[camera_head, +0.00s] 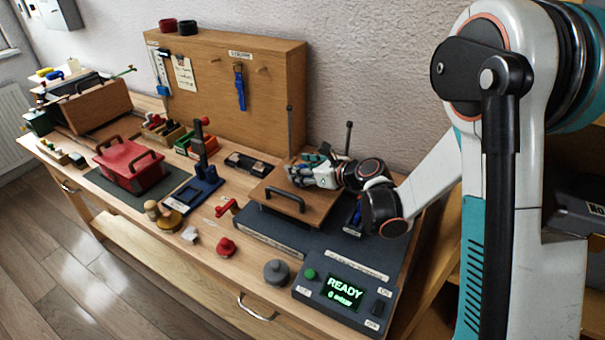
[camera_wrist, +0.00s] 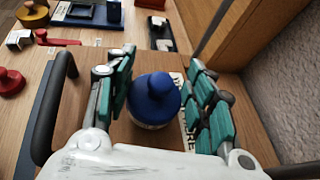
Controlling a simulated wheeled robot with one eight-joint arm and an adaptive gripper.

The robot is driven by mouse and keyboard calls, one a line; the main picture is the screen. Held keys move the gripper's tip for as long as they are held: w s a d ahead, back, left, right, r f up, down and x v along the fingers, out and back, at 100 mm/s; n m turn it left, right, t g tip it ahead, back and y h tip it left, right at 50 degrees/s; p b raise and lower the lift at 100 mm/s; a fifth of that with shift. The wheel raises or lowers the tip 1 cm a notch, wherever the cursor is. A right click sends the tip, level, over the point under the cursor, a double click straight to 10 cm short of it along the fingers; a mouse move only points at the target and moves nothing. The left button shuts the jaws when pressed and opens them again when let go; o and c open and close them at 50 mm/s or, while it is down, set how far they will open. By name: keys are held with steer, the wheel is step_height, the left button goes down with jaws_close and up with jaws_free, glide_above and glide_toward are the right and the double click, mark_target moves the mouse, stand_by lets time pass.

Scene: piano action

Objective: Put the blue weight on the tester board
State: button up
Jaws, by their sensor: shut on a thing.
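The blue weight (camera_wrist: 153,98), with a round knob top and a pale band low down, sits between the two teal-padded fingers of my gripper (camera_wrist: 160,95) in the wrist view. My gripper is shut on it. In the head view my gripper (camera_head: 312,168) is over the wooden tester board (camera_head: 318,206), which has dark handles and rests on a dark grey base. My fingers hide most of the weight there. The board also shows below the weight in the wrist view (camera_wrist: 82,88). I cannot tell whether the weight touches the board.
A console (camera_head: 345,290) in front of the board reads READY. A grey weight (camera_head: 277,272), a red weight (camera_head: 225,247) and a brass one (camera_head: 168,218) stand along the front edge. A red box (camera_head: 130,165) is at left. Thin posts rise behind the board, near a wooden back panel (camera_head: 275,65).

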steer(key=shift+f, duration=0.5)
steer(key=shift+f, duration=0.15)
steer(key=o, duration=1.6)
steer(key=shift+c, duration=0.2)
